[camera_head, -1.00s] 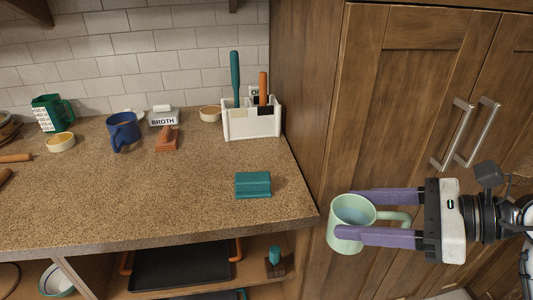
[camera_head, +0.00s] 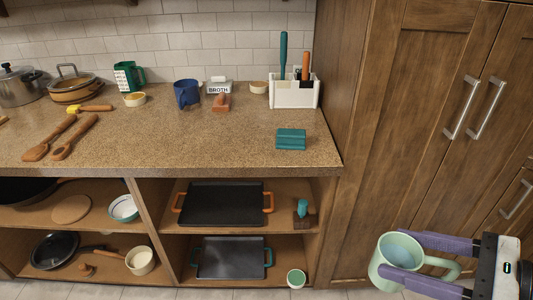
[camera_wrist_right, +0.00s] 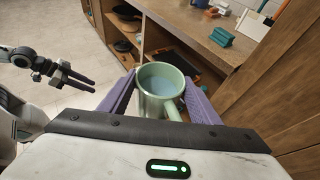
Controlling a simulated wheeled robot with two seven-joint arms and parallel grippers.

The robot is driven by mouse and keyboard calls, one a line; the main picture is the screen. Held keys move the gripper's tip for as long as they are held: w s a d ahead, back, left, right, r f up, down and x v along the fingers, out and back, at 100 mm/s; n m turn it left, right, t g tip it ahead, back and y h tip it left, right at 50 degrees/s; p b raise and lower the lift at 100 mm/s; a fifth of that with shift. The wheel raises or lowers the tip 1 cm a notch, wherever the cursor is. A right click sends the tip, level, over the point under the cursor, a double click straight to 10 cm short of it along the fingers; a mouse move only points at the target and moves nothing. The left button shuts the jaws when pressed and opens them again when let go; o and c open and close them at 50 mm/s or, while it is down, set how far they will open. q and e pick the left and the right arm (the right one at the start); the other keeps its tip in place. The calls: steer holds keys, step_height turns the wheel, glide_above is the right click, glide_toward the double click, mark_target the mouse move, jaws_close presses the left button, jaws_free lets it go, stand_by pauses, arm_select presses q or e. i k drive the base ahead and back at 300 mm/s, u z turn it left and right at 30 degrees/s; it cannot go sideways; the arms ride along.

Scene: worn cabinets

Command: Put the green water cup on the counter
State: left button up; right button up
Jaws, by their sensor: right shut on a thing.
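The green water cup (camera_head: 390,262) is pale green with bluish water inside and a handle on its right side. My right gripper (camera_head: 416,262) is shut on it, with purple fingers on both sides of the cup. It is held upright or nearly so, low at the right and in front of the wooden cabinet. The cup also shows in the right wrist view (camera_wrist_right: 158,85) between the fingers. The counter (camera_head: 200,145) has a speckled brown top and lies to the left of the cup and higher. My left gripper (camera_wrist_right: 75,78) shows only in the wrist view, empty with its fingers apart.
A teal block (camera_head: 291,139) sits near the counter's right end, before a white utensil holder (camera_head: 293,95). A blue mug (camera_head: 187,94) and wooden spoons (camera_head: 48,140) stand or lie further left. The counter's front middle is clear. Tall cabinet doors (camera_head: 440,90) flank the right.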

mark_target(234, 145)
steer(key=k, duration=0.65)
steer(key=u, duration=0.85)
steer(key=i, duration=0.6)
steer(key=u, duration=0.75)
steer(key=i, duration=0.75)
steer(key=z, duration=0.8)
steer(key=i, duration=0.6)
steer(key=z, duration=0.7)
